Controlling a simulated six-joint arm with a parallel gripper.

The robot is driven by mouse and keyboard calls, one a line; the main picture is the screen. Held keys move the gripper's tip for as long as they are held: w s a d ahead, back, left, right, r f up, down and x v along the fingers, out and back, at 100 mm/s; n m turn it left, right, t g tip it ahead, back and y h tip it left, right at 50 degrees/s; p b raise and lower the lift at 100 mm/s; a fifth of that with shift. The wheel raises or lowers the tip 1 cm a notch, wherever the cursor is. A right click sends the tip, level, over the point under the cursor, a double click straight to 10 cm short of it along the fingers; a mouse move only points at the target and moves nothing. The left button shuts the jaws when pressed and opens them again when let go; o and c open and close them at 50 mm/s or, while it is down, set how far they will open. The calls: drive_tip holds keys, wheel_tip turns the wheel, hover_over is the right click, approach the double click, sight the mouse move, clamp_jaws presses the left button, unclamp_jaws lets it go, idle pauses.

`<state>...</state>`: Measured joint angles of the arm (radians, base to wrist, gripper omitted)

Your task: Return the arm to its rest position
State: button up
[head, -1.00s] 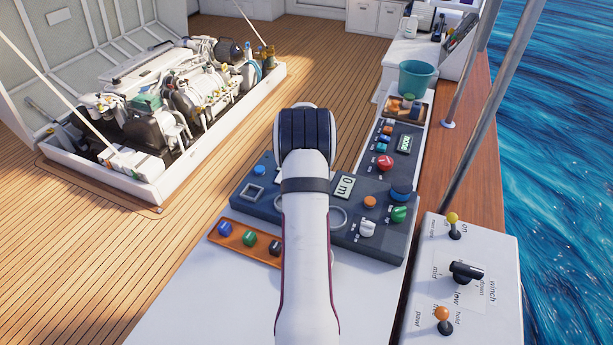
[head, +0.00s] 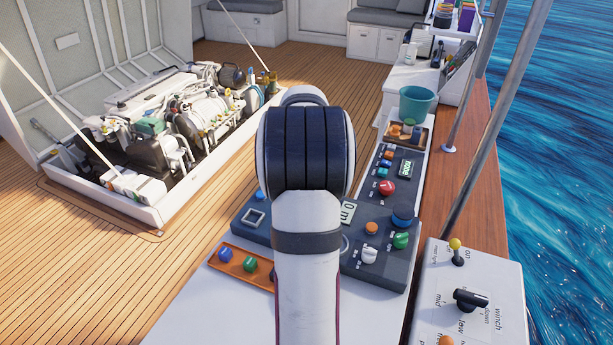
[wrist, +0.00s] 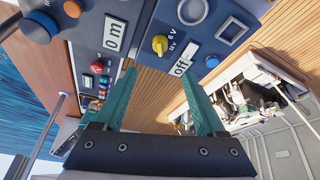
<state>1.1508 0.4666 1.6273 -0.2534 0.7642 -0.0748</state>
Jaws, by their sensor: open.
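My arm (head: 307,240) rises from the bottom middle of the head view and hides the middle of the control panel. My gripper is hidden behind the arm in the head view. In the wrist view my gripper (wrist: 160,85) shows two green fingers set wide apart, with nothing between them. The dark control panel (head: 375,285) lies beyond and around the arm. In the wrist view the panel (wrist: 140,30) is close to the fingers, with a yellow knob and a display reading "off". I cannot tell the exact gap to it.
An open engine hatch (head: 150,205) with a white rim is at left. An orange tray (head: 232,262) with coloured knobs lies left of the arm. A teal bucket (head: 416,104) stands at back right. A white winch box (head: 500,285) is at lower right. The wooden deck (head: 100,260) is clear.

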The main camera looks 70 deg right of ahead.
drive_tip(key=shift+a+r, duration=0.1)
drive_tip(key=shift+r, duration=0.15)
drive_tip(key=w+a+r+n+y, duration=0.15)
drive_tip(key=w+a, duration=0.25)
drive_tip(key=a, duration=0.4)
drive_tip(key=w+a+r+n, duration=0.1)
drive_tip(key=w+a+r, duration=0.15)
drive_tip(key=a, duration=0.55)
drive_tip(key=a+n+y, duration=0.2)
drive_tip(key=a, duration=1.5)
drive_tip(key=s+a+f+n+g+y, duration=0.1)
drive_tip(key=s+a+n, duration=0.3)
drive_tip(key=s+a, duration=0.9)
drive_tip(key=a+f+y, duration=0.1)
drive_tip(key=a, duration=0.2)
drive_tip(key=shift+s+a+g, duration=0.3)
drive_tip(key=shift+a, duration=0.05)
